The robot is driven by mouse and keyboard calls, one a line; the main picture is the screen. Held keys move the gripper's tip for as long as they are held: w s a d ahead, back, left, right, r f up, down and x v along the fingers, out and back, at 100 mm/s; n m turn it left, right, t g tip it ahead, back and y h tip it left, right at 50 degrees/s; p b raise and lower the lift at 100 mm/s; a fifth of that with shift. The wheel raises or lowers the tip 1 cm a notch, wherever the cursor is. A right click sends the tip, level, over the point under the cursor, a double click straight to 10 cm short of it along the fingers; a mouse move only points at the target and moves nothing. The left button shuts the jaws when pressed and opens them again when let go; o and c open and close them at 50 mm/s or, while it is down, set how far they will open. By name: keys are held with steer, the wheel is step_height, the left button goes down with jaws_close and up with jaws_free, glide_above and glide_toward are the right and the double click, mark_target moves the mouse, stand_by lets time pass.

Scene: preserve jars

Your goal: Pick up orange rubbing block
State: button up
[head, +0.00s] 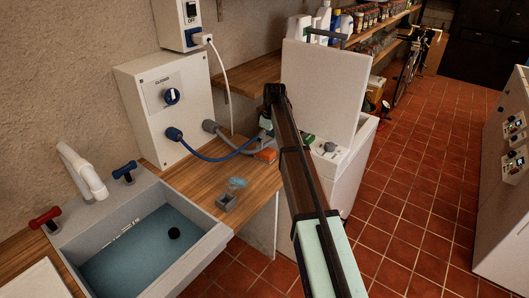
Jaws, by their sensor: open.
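The orange rubbing block (265,155) lies on the wooden worktop near its right end, beside the white top-loading machine. It is small in the head view and partly covered by my gripper. My gripper (262,144) hangs down from the far end of my arm, just above or beside the block. It is open. Its fingertips are small and partly hidden, so I cannot tell whether they touch the block or stand around it.
Grey and blue hoses (215,153) run from the wall box (165,98) close by. A small grey container (228,201) stands on the worktop nearer the sink (205,243). The white machine (335,160) has its lid raised on the right.

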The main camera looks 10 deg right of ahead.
mark_target(265, 150)
steer(key=shift+w+a+f+p, duration=0.2)
steer(key=shift+f+p, duration=0.5)
steer(key=shift+f, duration=0.9)
steer(key=shift+w+a+f+p, duration=0.15)
steer(key=shift+f+p, duration=0.55)
steer(key=shift+f, duration=0.85)
steer(key=shift+s+f, duration=0.1)
steer(key=shift+f, duration=0.15)
steer(key=shift+f, duration=0.2)
steer(key=c, duration=1.4)
